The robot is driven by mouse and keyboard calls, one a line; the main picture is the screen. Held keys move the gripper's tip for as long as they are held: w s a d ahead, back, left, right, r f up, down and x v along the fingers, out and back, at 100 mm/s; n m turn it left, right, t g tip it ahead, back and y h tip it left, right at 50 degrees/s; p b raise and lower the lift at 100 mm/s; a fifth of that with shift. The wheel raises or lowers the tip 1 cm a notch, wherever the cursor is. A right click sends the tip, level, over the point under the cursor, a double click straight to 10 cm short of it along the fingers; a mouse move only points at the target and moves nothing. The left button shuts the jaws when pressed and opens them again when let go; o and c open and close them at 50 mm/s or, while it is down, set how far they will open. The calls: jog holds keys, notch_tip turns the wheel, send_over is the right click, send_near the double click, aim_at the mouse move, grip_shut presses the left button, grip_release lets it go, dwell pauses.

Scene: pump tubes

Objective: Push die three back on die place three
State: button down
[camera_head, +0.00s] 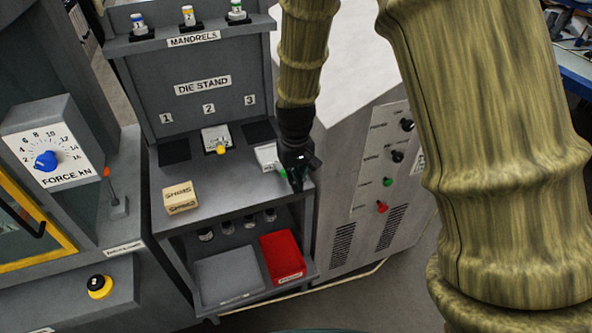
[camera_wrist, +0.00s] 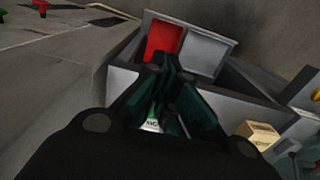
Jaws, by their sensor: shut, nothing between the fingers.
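Die three, a pale block (camera_head: 266,155) with a green knob (camera_head: 282,173), sits on the die stand's shelf under the number 3. It lies in front of the black pad of die place three (camera_head: 258,131), whose back part shows bare. My gripper (camera_head: 297,184) points down at the right front of the die, close beside the green knob; I cannot tell whether they touch. In the wrist view my dark fingers (camera_wrist: 172,82) are shut and empty. A small pale and green patch shows between the finger links there, mostly hidden.
Die two (camera_head: 213,138) with a yellow knob sits under the number 2. The black pad under 1 (camera_head: 174,151) is bare. A wooden block (camera_head: 180,197) stands at the shelf's front left. A red bin (camera_head: 282,257) and grey tray (camera_head: 228,276) are below. A grey cabinet (camera_head: 376,165) stands right.

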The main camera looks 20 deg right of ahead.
jog(key=w+f+p, duration=0.3)
jog(key=w+f, duration=0.1)
jog(key=shift+f, duration=0.25)
dwell(0.3)
jog(key=shift+w, duration=0.1)
